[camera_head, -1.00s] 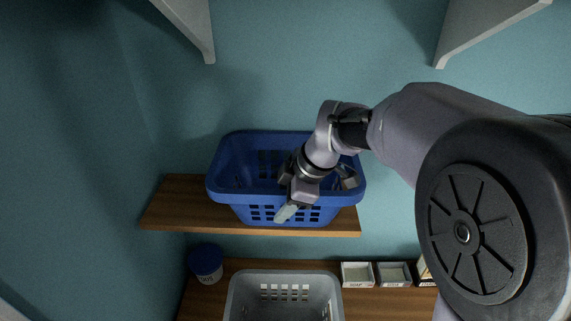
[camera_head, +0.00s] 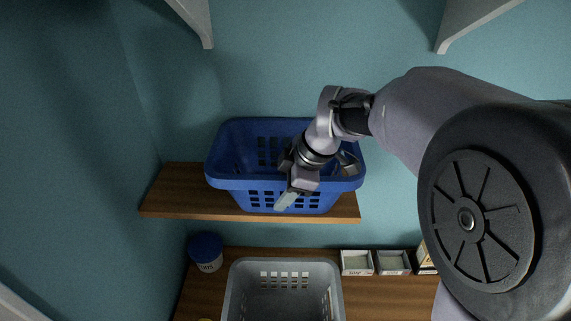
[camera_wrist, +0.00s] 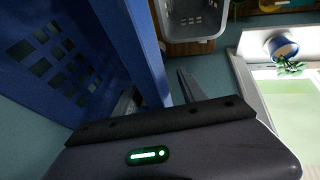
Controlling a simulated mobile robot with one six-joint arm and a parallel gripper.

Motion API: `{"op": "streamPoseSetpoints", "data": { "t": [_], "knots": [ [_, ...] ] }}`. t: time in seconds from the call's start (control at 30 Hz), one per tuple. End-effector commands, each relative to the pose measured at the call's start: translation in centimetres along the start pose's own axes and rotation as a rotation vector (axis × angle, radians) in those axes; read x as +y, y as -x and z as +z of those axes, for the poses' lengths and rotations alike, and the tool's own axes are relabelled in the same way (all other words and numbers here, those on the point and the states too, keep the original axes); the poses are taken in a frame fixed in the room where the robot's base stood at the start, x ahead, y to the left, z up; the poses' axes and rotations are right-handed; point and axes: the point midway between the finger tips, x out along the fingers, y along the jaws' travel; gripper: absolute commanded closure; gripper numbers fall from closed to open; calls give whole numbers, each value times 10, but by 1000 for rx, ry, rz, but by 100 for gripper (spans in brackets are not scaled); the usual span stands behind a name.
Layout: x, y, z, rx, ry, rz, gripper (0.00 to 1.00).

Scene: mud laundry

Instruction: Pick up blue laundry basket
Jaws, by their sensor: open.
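The blue laundry basket (camera_head: 228,172) stands upright on a wooden wall shelf (camera_head: 175,190). It looks empty, with slotted sides; its back right part is hidden by my arm. My gripper (camera_head: 293,190) is at the basket's front rim, right of the middle, pointing down. One finger shows outside the front wall; the other is hidden in the head view. In the wrist view, my gripper (camera_wrist: 158,82) is open, with the basket's blue wall (camera_wrist: 128,35) running between its two fingers. I cannot tell whether either finger touches the wall.
A grey basket (camera_head: 238,290) stands on the lower wooden surface (camera_head: 390,300). A blue-lidded tub (camera_head: 206,252) is to its left, small labelled boxes (camera_head: 357,262) to its right. White brackets (camera_head: 195,20) hang above. The wrist view shows a potted plant (camera_wrist: 284,47).

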Motion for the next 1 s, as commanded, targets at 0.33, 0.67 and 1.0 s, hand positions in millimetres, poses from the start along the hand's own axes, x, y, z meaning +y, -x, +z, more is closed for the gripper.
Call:
{"op": "streamPoseSetpoints", "data": {
  "t": [0.33,0.67,1.0],
  "knots": [
    [0,0,0,0,0,0,91],
    [0,0,0,0,-1,-1,100],
    [-1,0,0,0,-1,-2,100]
  ]
}}
